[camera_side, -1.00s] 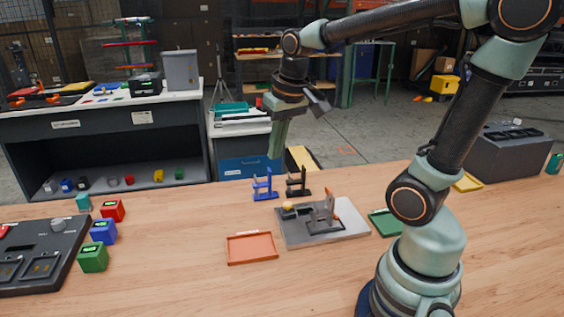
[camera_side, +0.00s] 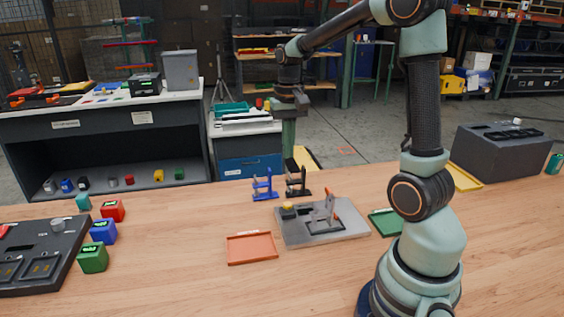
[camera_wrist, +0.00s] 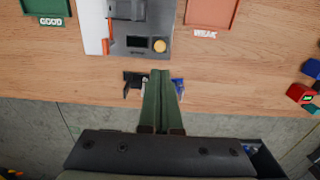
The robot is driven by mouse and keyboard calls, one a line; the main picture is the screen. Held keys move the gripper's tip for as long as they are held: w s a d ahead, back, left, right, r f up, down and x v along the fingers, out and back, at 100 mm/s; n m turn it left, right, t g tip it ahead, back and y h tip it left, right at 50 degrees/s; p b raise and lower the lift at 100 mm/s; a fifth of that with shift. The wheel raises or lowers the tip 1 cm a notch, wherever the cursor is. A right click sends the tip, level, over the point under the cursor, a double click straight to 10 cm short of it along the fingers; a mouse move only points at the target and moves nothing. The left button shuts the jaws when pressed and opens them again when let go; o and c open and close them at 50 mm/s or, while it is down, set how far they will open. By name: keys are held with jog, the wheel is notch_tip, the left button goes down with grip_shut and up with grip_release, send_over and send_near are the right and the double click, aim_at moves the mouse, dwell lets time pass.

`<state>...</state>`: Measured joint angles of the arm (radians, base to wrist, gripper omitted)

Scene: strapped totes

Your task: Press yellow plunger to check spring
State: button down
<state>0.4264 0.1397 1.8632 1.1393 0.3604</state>
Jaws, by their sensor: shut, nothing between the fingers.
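The yellow plunger (camera_side: 288,207) is a small round knob at the back left corner of a grey fixture plate (camera_side: 350,226). It shows from above in the wrist view (camera_wrist: 159,45), next to a dark rectangular slot. My gripper (camera_side: 288,150) points down in the air behind the fixture, apart from the plunger. In the wrist view my gripper's green fingers (camera_wrist: 162,75) are together and empty, with their tips close below the plunger in the picture. A grey clamp with an orange-tipped lever (camera_side: 328,207) stands on the plate.
A blue stand (camera_side: 264,187) and a black stand (camera_side: 298,184) are behind the fixture, near my fingers. An orange tray (camera_side: 251,248), labelled WEAK in the wrist view, and a green tray (camera_side: 386,222), labelled GOOD, flank it. Coloured cubes (camera_side: 103,231) stand left.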

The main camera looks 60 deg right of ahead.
aim_at(288, 204)
jog(key=shift+f, duration=0.15)
notch_tip(288, 204, down, 14)
jog(key=shift+r, duration=0.1)
dwell(0.3)
jog(key=shift+s+a+f, duration=0.1)
jog(key=shift+s+f, duration=0.05)
jog(key=shift+f, duration=1.15)
jog(key=shift+r, duration=0.1)
notch_tip(288, 204, up, 15)
jog(key=shift+w+d, duration=0.2)
jog(key=shift+w, duration=0.2)
jog(key=shift+a+r, duration=0.1)
jog(key=shift+r, duration=0.05)
